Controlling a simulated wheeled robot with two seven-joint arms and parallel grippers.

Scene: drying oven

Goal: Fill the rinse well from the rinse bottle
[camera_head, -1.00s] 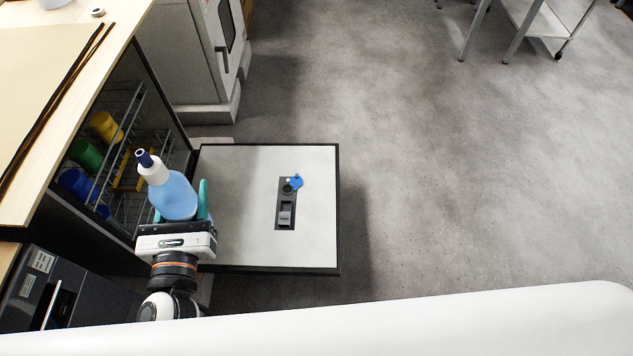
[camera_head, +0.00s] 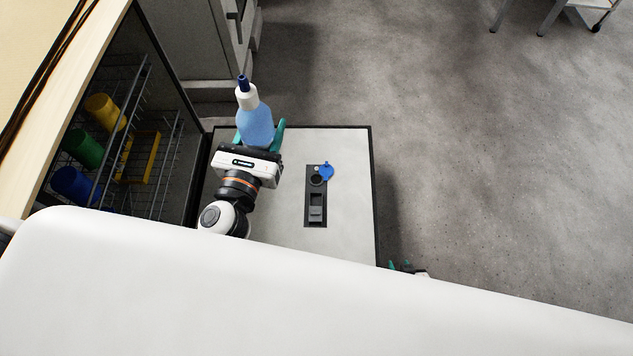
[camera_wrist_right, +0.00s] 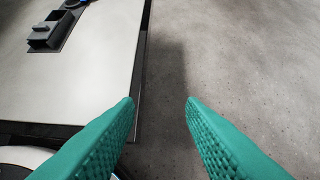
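The rinse bottle (camera_head: 255,124), pale blue with a white neck and dark blue tip, is held neck-up and slightly tilted over the far left part of the open door. My left gripper (camera_head: 263,134) is shut around its lower body with teal fingers. The rinse well (camera_head: 316,180) is a round opening in the dark panel on the door, with its blue cap (camera_head: 327,171) swung aside. The bottle is up and left of the well, apart from it. My right gripper (camera_wrist_right: 160,102) is open and empty, beside the door's edge; its fingertips barely show in the head view (camera_head: 400,267).
The open door (camera_head: 350,215) lies flat. Left of it, a rack (camera_head: 150,190) holds yellow, green and blue cups under a wooden counter (camera_head: 85,70). A grey-white cabinet (camera_head: 185,45) stands beyond. Open floor is on the right; a white cart (camera_head: 570,10) is far off.

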